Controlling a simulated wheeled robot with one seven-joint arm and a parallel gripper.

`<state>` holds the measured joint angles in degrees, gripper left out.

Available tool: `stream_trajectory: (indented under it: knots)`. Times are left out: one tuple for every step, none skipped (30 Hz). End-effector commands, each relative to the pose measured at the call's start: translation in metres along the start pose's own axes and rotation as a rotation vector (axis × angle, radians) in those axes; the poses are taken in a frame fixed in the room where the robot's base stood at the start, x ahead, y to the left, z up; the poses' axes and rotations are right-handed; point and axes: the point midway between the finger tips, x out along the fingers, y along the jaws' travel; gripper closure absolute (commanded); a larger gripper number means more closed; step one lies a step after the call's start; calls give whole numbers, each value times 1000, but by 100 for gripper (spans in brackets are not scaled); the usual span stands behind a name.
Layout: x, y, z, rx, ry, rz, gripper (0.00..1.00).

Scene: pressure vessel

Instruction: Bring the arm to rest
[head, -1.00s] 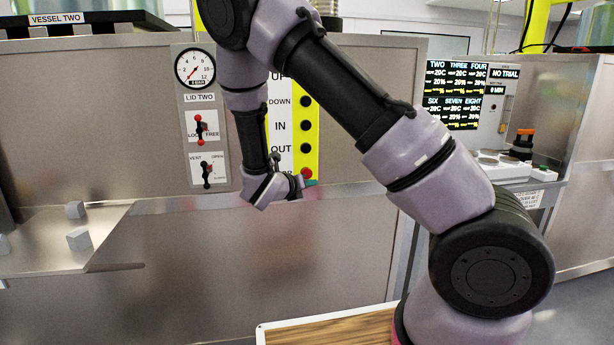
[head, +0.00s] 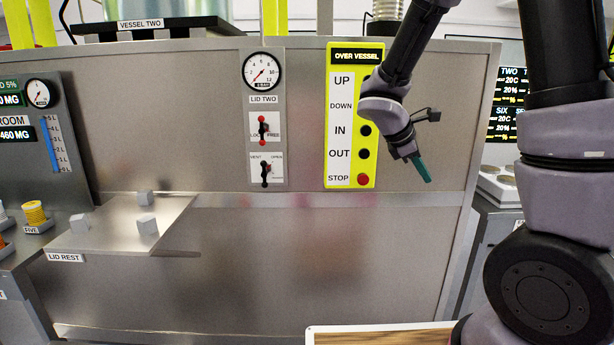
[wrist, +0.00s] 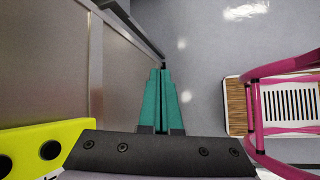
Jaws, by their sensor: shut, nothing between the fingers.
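My gripper (head: 421,168) is at the end of my grey and black arm, to the right of the yellow OVER VESSEL button panel (head: 370,100) in the head view. Its teal fingers point down and to the right and are shut with nothing between them. In the wrist view the shut teal fingers (wrist: 161,100) point along the steel panel wall towards the floor. The gripper appears apart from the panel; its exact gap from the steel face cannot be told.
A steel wall (head: 230,240) fills the middle, with the LID TWO gauge (head: 262,71) and two levers. The LID REST shelf (head: 110,232) juts out at left. A pink frame (wrist: 255,105) and a wooden-topped board (wrist: 238,108) show at right. Grey floor (wrist: 210,50) is clear between.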

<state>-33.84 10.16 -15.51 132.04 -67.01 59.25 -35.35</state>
Motion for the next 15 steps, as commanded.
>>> stream_trajectory:
  knots:
    - [-10, -8, 16, 141, 57, -42, 100]
    - [-15, -13, 23, 222, 88, -69, 100]
    - [-23, -20, 31, 329, 130, -104, 100]
    - [-29, -25, 36, 407, 161, -131, 100]
    - [-35, -30, 42, 486, 191, -157, 100]
    - [-44, -36, 49, 590, 234, -190, 100]
    - [-52, -40, 54, 668, 264, -216, 100]
    - [-59, -45, 58, 745, 295, -242, 100]
    - [-69, -51, 64, 845, 336, -275, 100]
    - [-77, -55, 68, 921, 368, -300, 100]
    - [-85, -58, 72, 994, 399, -325, 100]
    - [-96, -64, 77, 1091, 442, -357, 100]
    - [-104, -67, 80, 1163, 474, -382, 100]
    - [-113, -70, 84, 1231, 506, -405, 100]
    - [-124, -75, 88, 1320, 548, -437, 100]
